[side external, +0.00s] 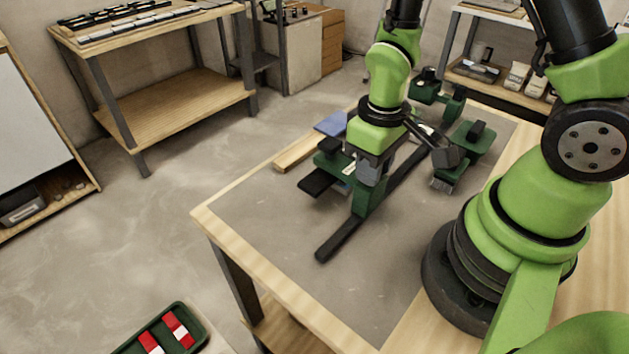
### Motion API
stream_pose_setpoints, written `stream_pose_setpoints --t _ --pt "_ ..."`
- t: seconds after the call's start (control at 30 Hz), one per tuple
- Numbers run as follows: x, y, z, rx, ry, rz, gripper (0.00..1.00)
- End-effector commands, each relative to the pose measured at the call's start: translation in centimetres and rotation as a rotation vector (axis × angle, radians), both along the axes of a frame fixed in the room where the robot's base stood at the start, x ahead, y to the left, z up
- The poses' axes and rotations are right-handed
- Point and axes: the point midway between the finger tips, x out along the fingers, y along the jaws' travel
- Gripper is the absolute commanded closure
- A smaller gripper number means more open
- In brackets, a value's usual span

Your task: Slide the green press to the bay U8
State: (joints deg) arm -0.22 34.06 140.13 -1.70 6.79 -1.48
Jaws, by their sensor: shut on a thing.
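The green press (364,204) is a dark green body set across a long black rail (338,238) on the grey table mat. A black pad (317,183) sticks out to its left. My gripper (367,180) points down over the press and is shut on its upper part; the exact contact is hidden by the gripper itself. The rail runs from the front left toward the back right, and its near end is bare. No bay marking for U8 can be read in this view.
A blue block (332,124) and a wooden strip (295,152) lie behind the press. Dark green fixtures stand at the back (438,97) and to the right (472,138). A brush-like tool (443,184) is right of the press. The front left mat is clear.

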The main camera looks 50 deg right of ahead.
Motion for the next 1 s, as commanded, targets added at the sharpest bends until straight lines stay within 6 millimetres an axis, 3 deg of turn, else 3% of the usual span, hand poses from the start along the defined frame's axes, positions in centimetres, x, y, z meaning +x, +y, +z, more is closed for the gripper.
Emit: stream_pose_setpoints --t 0.6,0.97,1.0 --pt "0.1 -5.8 0.0 -0.001 -0.005 -0.004 0.97" --pt "0.1 -6.5 0.1 -0.001 -0.005 0.000 0.97" --pt "0.1 -6.5 0.1 -0.001 -0.006 0.000 0.72"
